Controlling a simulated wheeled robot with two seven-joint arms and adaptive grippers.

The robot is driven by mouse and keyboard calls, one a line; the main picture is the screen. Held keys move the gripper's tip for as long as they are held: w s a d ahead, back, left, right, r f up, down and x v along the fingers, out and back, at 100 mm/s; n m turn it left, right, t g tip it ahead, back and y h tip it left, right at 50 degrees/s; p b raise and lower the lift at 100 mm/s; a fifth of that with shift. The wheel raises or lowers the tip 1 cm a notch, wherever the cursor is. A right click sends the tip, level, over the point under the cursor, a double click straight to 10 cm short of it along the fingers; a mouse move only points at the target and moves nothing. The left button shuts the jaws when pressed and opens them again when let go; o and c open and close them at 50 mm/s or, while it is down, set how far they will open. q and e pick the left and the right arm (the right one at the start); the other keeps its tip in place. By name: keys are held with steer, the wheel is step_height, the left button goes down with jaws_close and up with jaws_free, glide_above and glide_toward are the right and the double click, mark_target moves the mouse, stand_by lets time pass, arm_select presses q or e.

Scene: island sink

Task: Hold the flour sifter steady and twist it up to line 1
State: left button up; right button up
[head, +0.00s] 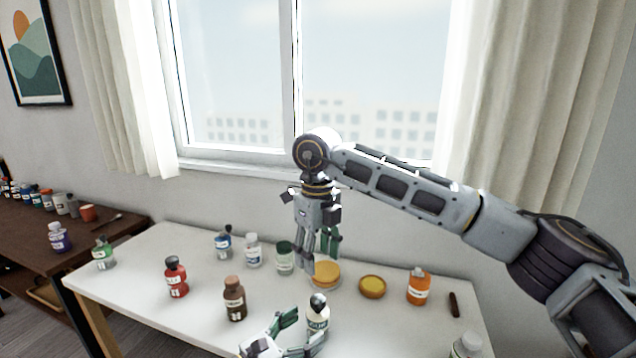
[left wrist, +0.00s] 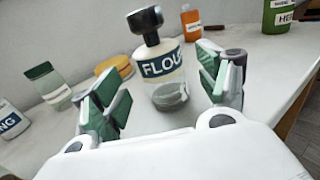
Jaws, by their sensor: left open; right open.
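The flour sifter (head: 317,318) stands upright near the front of the white table, with a black knob on top. In the left wrist view the flour sifter (left wrist: 160,62) shows a blue FLOUR label and a clear lower part. No line 1 mark can be made out. My left gripper (head: 303,334) is open, with its green-padded fingers to either side of the sifter; in the left wrist view the gripper (left wrist: 163,92) has gaps on both sides and does not hold it. My right gripper (head: 319,250) is open, pointing down behind the sifter, above the yellow-lidded jar.
The yellow-lidded jar (head: 326,274), a yellow dish (head: 372,287) and an orange bottle (head: 418,287) stand behind and right of the sifter. A brown bottle (head: 235,300), a red bottle (head: 176,278) and a green-capped jar (head: 285,258) stand to the left. A window is behind.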

arm_select(q)
steer(key=shift+v, duration=3.45)
step_height(320, 180, up, 9)
steer(key=p, duration=0.9)
steer(key=shift+r+p, duration=0.45)
steer(key=shift+p, duration=0.05)
steer(key=shift+a, duration=0.1)
